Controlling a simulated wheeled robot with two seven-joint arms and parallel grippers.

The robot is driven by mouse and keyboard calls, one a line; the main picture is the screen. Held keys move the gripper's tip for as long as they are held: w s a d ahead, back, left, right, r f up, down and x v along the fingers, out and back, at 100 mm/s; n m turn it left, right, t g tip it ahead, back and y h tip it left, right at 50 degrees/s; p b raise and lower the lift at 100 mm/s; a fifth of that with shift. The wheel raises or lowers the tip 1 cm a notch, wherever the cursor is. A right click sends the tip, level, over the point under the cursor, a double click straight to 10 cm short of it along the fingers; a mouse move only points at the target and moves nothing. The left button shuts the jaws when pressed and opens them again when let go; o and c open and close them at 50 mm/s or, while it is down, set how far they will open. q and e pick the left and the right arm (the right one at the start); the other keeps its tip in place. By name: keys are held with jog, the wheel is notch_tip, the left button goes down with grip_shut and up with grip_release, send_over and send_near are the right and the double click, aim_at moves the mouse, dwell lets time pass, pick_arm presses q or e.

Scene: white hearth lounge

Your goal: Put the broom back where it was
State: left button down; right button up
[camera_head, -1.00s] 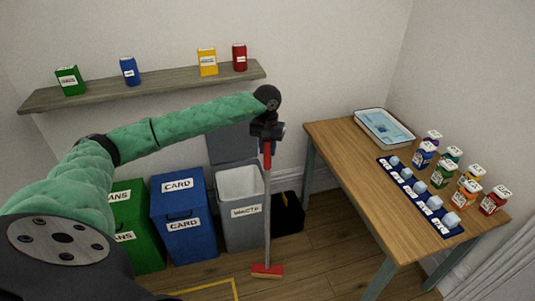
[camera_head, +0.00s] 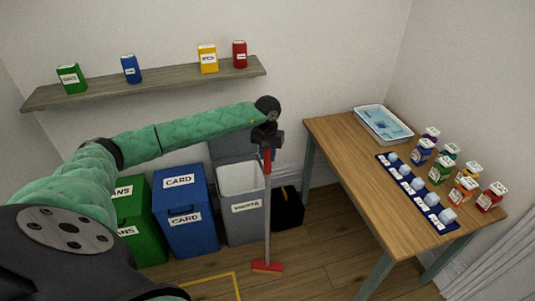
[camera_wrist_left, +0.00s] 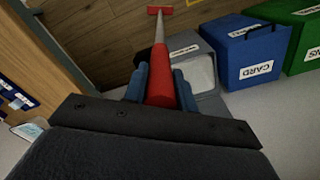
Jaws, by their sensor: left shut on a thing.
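The broom (camera_head: 267,215) stands nearly upright in the head view, with a red grip at the top, a grey pole and a red head (camera_head: 267,267) low at the wooden floor. I cannot tell whether the head touches the floor. My left gripper (camera_head: 267,150) is shut on the red grip near its top. In the left wrist view the red grip (camera_wrist_left: 160,88) sits between the two blue fingers, and the pole runs away to the red head (camera_wrist_left: 160,10). My right gripper is not in view.
A grey bin (camera_head: 241,208), a blue bin (camera_head: 185,212) and a green bin (camera_head: 140,222) stand left of the broom. A black box (camera_head: 288,210) is behind it. A wooden table (camera_head: 345,165) stands right. Yellow tape (camera_head: 237,284) marks the floor. A shelf (camera_head: 150,84) hangs above.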

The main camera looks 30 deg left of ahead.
pick_arm(q)
jog(key=c, duration=1.1)
grip_release()
